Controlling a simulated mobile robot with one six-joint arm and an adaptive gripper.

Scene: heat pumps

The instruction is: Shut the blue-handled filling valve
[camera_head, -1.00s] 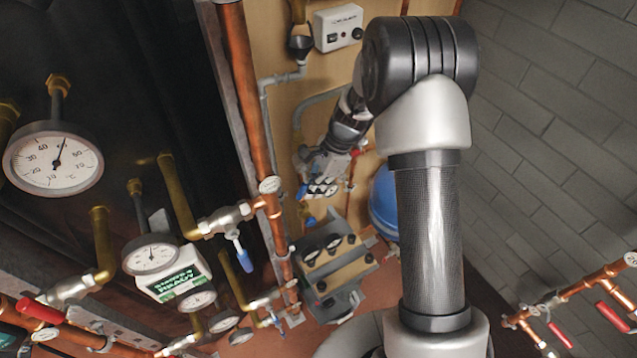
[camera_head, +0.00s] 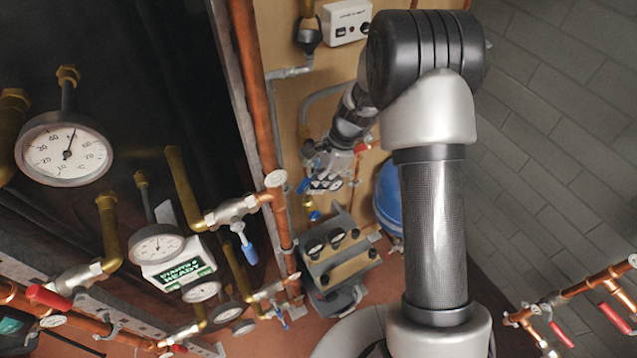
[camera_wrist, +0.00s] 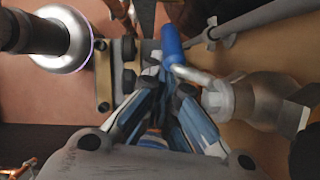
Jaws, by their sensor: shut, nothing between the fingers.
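In the wrist view, a blue handle (camera_wrist: 172,44) on a bent metal lever joins a silver valve body (camera_wrist: 262,98). My gripper (camera_wrist: 170,88) is shut and empty, its fingertips just below the blue handle in the picture. I cannot tell whether they touch the handle or lever. In the head view my gripper (camera_head: 326,176) is small, beside the wooden panel, and hides most of the valve there.
A copper pipe (camera_head: 262,130) runs left of my gripper. A grey block with black knobs (camera_head: 340,255) stands below it, and a blue tank (camera_head: 388,195) is to its right. Dial gauges (camera_head: 66,150) and red-handled valves (camera_head: 48,297) are at left.

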